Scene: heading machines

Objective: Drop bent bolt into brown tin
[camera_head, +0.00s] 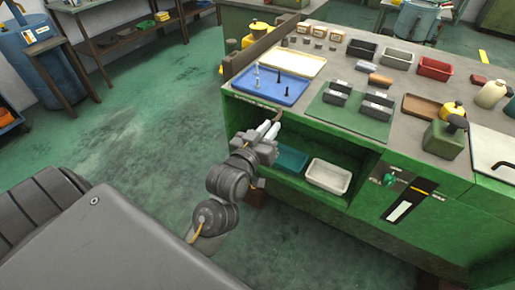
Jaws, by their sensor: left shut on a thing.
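My left gripper (270,128) is in front of the green workbench, just below its near-left top edge. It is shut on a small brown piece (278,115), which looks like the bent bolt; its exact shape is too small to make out. A shallow brown tin (418,107) lies on the bench top at the right, well apart from the gripper, beside a green can. My right gripper is out of view.
A blue tray (268,87) with upright bolts is just behind my gripper. A green mat (345,119) carries grey blocks. Dark, light grey and red tins (435,68) stand further back. The shelf below holds a teal bin and a white bin (328,177).

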